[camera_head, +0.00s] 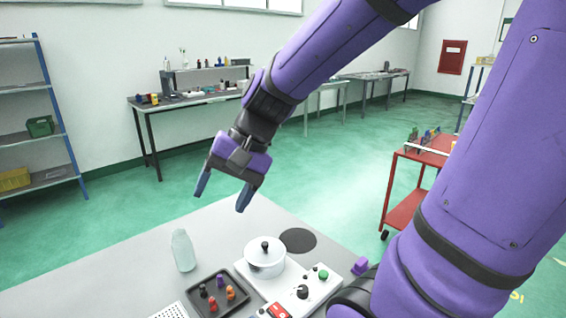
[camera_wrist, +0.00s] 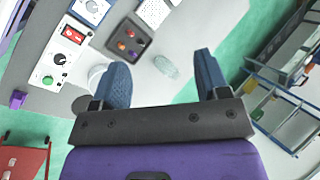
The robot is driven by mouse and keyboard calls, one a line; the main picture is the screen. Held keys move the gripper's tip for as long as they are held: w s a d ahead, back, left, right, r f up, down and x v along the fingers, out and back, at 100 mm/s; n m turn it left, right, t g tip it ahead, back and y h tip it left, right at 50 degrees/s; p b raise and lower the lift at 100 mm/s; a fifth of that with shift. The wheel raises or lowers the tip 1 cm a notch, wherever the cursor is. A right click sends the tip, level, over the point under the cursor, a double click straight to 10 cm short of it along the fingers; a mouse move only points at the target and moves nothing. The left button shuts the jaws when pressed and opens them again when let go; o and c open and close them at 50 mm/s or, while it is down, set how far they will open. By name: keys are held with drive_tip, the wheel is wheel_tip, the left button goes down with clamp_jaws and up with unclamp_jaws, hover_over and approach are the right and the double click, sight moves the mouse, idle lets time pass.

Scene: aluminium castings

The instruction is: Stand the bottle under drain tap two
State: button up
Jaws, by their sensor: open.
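The bottle (camera_head: 183,251), pale green and translucent, stands upright on the grey table, left of the white pot. In the wrist view the bottle (camera_wrist: 167,67) shows from above, between my fingers in the picture. My gripper (camera_head: 220,203) is open and empty, pointing down above the table's far side, clear of the bottle. Its two blue fingers (camera_wrist: 161,63) are spread wide in the wrist view. I cannot make out any drain tap, or a tap numbered two, in either view.
A white lidded pot (camera_head: 265,262), a dark tray (camera_head: 240,307) of coloured pegs and a control panel (camera_head: 318,290) crowd the table near the bottle. A dark disc (camera_head: 298,240) lies behind the pot. A red cart (camera_head: 408,212) stands right; shelves (camera_head: 60,184) stand left.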

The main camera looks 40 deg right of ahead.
drive_tip(key=s+d+r+n+t+h, duration=0.3)
drive_tip(key=s+d+r+n+h, duration=0.2)
drive_tip(key=s, duration=0.2)
drive_tip(key=shift+s+d+r+n+t, duration=0.3)
drive_tip(key=shift+s+r, duration=0.1)
drive_tip(key=shift+o, duration=0.2)
drive_tip(key=shift+s+d+r+h, duration=0.15)
drive_tip(key=shift+s+r+h, duration=0.05)
drive_tip(key=shift+h, duration=0.2)
drive_tip(key=shift+o, duration=1.2)
drive_tip(key=shift+d+r, duration=0.1)
drive_tip(key=shift+d, duration=0.05)
drive_tip(key=m+t+y, duration=0.5)
drive_tip(key=m+y, duration=0.5)
drive_tip(key=m, duration=1.7)
hover_over(184, 233)
drive_tip(key=s+d, duration=0.4)
wheel_tip(184, 233, down, 24)
drive_tip(key=r, duration=0.1)
wheel_tip(184, 233, down, 8)
drive_tip(key=shift+w+f, duration=0.1)
drive_tip(key=shift+f, duration=0.05)
drive_tip(key=shift+x, duration=3.8)
